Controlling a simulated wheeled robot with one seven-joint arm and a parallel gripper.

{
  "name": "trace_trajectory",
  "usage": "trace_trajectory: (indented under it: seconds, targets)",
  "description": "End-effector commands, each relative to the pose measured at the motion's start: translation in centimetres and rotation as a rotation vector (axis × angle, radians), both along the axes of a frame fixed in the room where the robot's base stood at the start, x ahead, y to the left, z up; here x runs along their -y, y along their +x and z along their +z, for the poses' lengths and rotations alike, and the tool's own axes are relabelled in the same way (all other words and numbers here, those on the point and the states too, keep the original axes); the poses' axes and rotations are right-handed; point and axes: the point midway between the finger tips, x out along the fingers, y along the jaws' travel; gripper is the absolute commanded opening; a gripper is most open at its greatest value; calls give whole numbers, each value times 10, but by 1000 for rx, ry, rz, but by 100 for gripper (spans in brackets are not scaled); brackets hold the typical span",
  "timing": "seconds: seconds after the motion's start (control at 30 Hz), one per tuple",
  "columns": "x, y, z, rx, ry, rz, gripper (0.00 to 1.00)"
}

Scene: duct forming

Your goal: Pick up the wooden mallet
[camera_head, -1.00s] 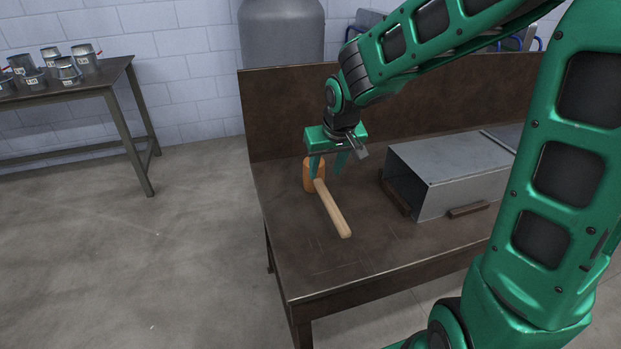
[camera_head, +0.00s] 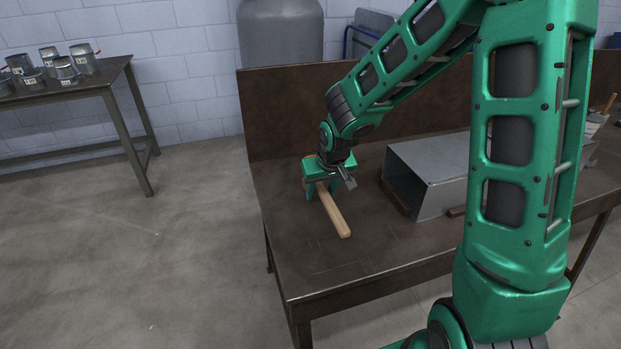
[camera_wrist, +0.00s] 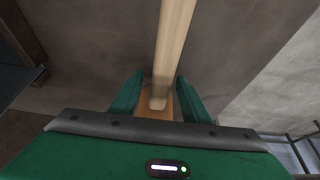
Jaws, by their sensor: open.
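The wooden mallet (camera_head: 334,213) lies on the dark brown workbench (camera_head: 300,262), its pale handle pointing toward the bench's front edge. Its orange-brown head is mostly hidden by my gripper in the head view. My gripper (camera_head: 316,194) is low over the head end of the mallet, pointing down. In the wrist view my open gripper (camera_wrist: 158,92) has one green finger on each side of the mallet (camera_wrist: 174,45), near where handle and head meet. I cannot tell whether the fingers touch it.
A grey sheet-metal duct (camera_head: 436,180) lies on the bench to the right of the mallet, beside dark wooden blocks. A raised back panel (camera_head: 285,110) runs behind. A side table (camera_head: 105,85) with several metal pieces stands at left. The bench front is clear.

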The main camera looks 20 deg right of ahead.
Motion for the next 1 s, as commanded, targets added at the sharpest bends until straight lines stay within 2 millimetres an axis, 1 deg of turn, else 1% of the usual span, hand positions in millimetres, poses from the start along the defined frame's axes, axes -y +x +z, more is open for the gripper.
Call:
trace_trajectory:
  seconds: [0.1,0.33,0.37,0.4,0.47,0.5,0.53,0.87,1.0]
  targets:
    - [0,2,-5,-1,0,0,42]
    - [0,2,-5,0,0,0,42]
    - [0,2,-5,0,0,0,35]
    - [0,2,-5,0,0,0,25]
    - [0,2,-5,0,0,0,11]
    - [0,2,-5,0,0,0,2]
    - [0,2,-5,0,0,0,0]
    - [0,3,-2,3,0,0,0]
    - [0,4,10,6,0,1,0]
